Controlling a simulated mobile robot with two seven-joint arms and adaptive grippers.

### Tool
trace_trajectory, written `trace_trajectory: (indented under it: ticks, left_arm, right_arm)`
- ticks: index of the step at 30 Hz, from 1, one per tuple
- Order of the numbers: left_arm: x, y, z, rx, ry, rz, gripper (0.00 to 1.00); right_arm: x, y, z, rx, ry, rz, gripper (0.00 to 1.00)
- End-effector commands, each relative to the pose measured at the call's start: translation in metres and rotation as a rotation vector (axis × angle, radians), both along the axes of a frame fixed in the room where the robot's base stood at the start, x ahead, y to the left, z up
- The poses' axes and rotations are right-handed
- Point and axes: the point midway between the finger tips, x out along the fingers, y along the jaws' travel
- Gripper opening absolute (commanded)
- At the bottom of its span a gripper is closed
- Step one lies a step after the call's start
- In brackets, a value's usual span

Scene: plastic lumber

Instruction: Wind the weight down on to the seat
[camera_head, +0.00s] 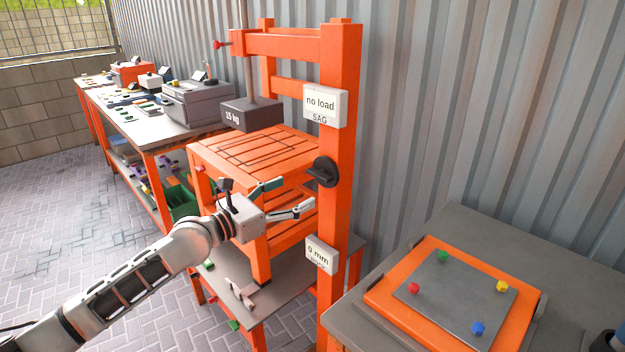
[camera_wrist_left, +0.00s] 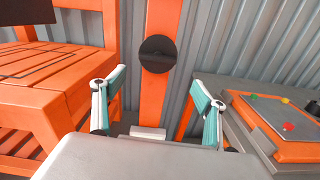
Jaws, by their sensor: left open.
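A dark grey weight (camera_head: 252,114) marked "15 kg" hangs on a rod above the orange slatted seat (camera_head: 262,151). A gap between weight and seat is hard to judge. A black round knob (camera_head: 324,172) sits on the orange post (camera_head: 340,200); it also shows in the left wrist view (camera_wrist_left: 157,54). The upper sign (camera_head: 325,105) reads "no load" and "SAG"; the lower sign (camera_head: 321,255) reads "0 mm". My left gripper (camera_head: 297,197) is open and empty, in front of the post and below the knob. In the left wrist view its fingers (camera_wrist_left: 159,98) stand wide apart, with the knob beyond them.
A grey table (camera_head: 455,228) at the right bears an orange board with a grey plate (camera_head: 455,290) and coloured knobs. Long workbenches (camera_head: 130,125) with boxes run back at the left. A corrugated wall (camera_head: 430,80) stands behind the post.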

Motion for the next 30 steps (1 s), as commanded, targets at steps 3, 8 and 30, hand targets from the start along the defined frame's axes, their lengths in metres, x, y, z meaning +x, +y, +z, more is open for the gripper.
trace_trajectory:
  ticks: [3,8,30]
  left_arm:
    - [0.007,0.001,0.009,-0.045,0.038,0.0,0.72]
    - [0.018,-0.009,0.009,-0.057,0.049,-0.001,0.72]
    - [0.061,-0.052,0.011,-0.054,0.045,0.0,0.72]
  right_arm:
    - [0.001,0.0,0.0,-0.001,-0.003,0.001,0.4]
    - [0.0,-0.001,-0.007,-0.005,0.002,0.003,0.4]
    - [0.006,-0.007,-0.018,-0.031,-0.009,0.005,0.4]
